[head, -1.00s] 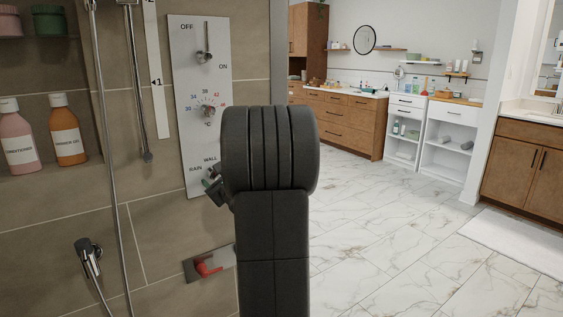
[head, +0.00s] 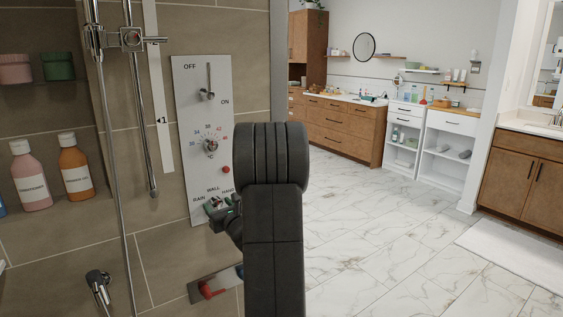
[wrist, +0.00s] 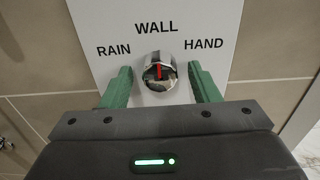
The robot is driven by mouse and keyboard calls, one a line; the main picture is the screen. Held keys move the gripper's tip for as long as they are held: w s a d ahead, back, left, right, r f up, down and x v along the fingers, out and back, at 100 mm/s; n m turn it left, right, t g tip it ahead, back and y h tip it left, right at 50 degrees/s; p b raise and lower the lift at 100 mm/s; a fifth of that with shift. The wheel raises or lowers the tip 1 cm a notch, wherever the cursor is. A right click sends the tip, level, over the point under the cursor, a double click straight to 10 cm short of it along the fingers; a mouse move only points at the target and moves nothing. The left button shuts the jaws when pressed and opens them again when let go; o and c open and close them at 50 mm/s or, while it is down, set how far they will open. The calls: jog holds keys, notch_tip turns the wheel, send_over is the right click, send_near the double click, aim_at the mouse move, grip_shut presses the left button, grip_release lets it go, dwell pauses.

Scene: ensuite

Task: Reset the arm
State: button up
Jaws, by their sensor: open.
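The grey shower panel (head: 188,130) is on the tiled wall at left in the head view. Its lowest control, a round chrome selector knob (wrist: 159,72), has a red mark pointing up toward WALL, between RAIN and HAND. My gripper (wrist: 160,82) is open, with one green finger on each side of the knob. I cannot tell whether the fingers touch it. In the head view my gripper (head: 221,207) is at the panel's bottom edge, partly hidden by my dark arm.
Above the selector are a temperature dial (head: 210,146), a red button (head: 225,170) and an OFF/ON lever (head: 207,95). A shower hose and rail hang left of the panel. Bottles (head: 75,172) stand in a niche. Open marble floor (head: 390,220) lies right.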

jog(key=b+v, duration=0.1)
jog(key=v, duration=0.5)
jog(key=shift+s+d, duration=0.25)
jog(key=shift+s, duration=0.05)
